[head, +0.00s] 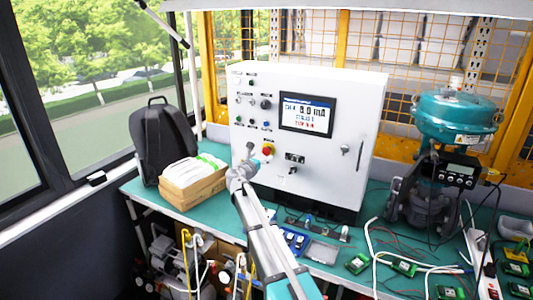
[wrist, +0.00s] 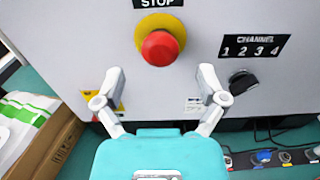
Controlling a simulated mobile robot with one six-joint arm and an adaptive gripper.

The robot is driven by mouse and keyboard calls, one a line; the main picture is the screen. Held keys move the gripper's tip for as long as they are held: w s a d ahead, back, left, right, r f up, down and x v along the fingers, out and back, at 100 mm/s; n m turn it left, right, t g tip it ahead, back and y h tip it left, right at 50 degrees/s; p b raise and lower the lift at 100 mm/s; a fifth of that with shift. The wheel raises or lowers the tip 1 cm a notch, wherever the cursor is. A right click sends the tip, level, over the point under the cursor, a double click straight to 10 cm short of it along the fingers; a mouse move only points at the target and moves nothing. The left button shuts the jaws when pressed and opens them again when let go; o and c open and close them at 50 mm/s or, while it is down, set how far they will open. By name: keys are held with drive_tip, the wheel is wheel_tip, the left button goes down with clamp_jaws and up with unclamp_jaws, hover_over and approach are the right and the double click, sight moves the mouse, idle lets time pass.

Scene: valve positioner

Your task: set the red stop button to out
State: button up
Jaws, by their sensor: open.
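The red stop button (wrist: 160,48) sits on a round yellow plate (wrist: 172,22) below a black "STOP" label (wrist: 158,3) in the wrist view. It also shows in the head view (head: 267,150) on the front of the white control cabinet (head: 345,150). My gripper (wrist: 162,80) is open and empty, its two fingers spread below the button and apart from each other. In the head view my gripper (head: 252,158) is just left of and below the button, near the panel. I cannot tell whether the button is pressed in or out.
A black channel knob (wrist: 242,82) lies right of the fingers, under the "CHANNEL 1 2 3 4" label (wrist: 254,46). A cardboard box (head: 192,185) and black backpack (head: 165,140) stand left of the cabinet. A teal valve (head: 455,120) stands right, with cables on the bench.

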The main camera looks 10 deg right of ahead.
drive_tip(key=shift+x, duration=2.2)
clamp_jaws()
drive_tip(key=shift+s+a, duration=0.3)
drive_tip(key=shift+s, duration=0.2)
unclamp_jaws()
approach(266, 152)
drive_tip(key=v, duration=0.2)
drive_tip(key=shift+s+a+f, duration=0.1)
drive_tip(key=shift+s+a, duration=0.1)
